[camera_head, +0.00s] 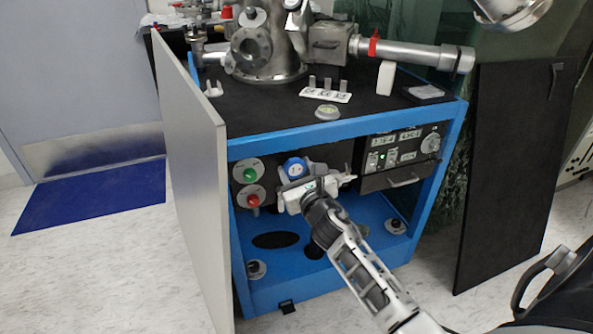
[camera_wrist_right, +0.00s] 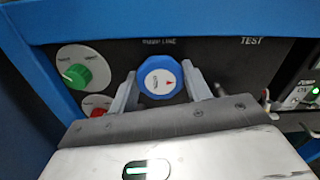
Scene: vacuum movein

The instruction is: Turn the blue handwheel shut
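The blue handwheel (camera_head: 294,168) is on the dark panel inside the blue cabinet frame. It has a white face with a red mark, clear in the right wrist view (camera_wrist_right: 161,76). My right gripper (camera_head: 298,180) reaches into the cabinet opening. In the right wrist view its two fingers (camera_wrist_right: 160,82) stand on the left and right sides of the wheel, and their tips appear to touch its rim. The face of the wheel is unobstructed there; its stem is hidden behind it. My left gripper is not in view.
A green knob (camera_head: 250,174) and a red knob (camera_head: 253,200) are left of the wheel. An instrument box (camera_head: 400,158) is to the right. The open grey door panel (camera_head: 190,170) bounds the left side; the blue top rail (camera_head: 345,131) runs above the opening.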

